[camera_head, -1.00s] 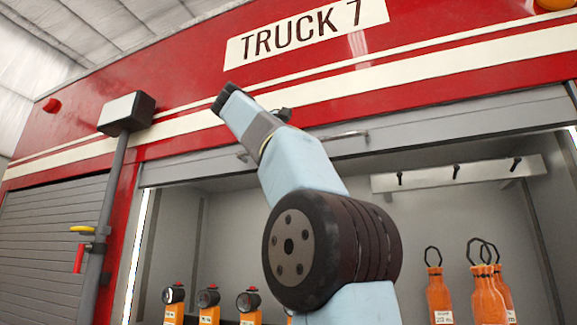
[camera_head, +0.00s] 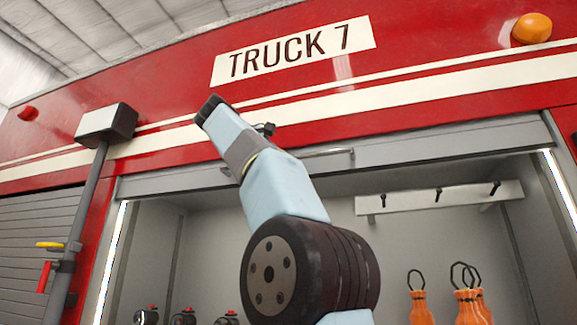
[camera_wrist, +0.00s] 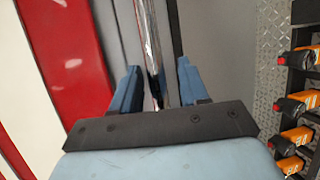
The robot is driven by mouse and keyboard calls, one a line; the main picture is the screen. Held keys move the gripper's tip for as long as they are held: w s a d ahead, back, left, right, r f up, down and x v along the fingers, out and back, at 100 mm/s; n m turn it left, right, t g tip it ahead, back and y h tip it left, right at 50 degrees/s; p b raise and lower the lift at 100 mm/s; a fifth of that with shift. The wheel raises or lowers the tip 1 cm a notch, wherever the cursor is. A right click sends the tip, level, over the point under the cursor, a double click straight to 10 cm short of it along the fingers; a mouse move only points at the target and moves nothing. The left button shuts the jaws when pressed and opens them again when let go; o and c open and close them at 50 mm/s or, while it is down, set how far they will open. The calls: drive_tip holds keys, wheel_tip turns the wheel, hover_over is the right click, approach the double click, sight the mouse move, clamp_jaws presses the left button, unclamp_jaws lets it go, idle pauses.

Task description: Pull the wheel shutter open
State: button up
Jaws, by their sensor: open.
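My gripper (camera_head: 208,104) is raised at the end of my arm, in front of the truck's red band. In the wrist view its two blue fingers (camera_wrist: 156,88) are spread apart with a chrome handle bar (camera_wrist: 148,35) between them. Whether either finger touches the bar is unclear. In the head view the bar (camera_head: 328,152) runs along the grey shutter edge at the top of the open middle compartment, partly hidden by my arm. A closed grey slatted shutter (camera_head: 35,222) is at the left. No lettering marks either as the wheel shutter.
The open compartment holds orange bottles (camera_head: 470,305) at right, lamp-like tools (camera_head: 184,317) at lower left and a hook rail (camera_head: 440,198). A grey post (camera_head: 85,205) with a boxy head (camera_head: 106,122) stands at left. An orange beacon (camera_head: 531,28) is at upper right.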

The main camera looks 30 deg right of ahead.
drive_tip(key=shift+s+d, duration=0.1)
drive_tip(key=shift+d, duration=0.1)
drive_tip(key=shift+a+r, duration=0.1)
drive_tip(key=shift+a, duration=0.05)
drive_tip(key=v, duration=1.3)
drive_tip(key=shift+a, duration=0.45)
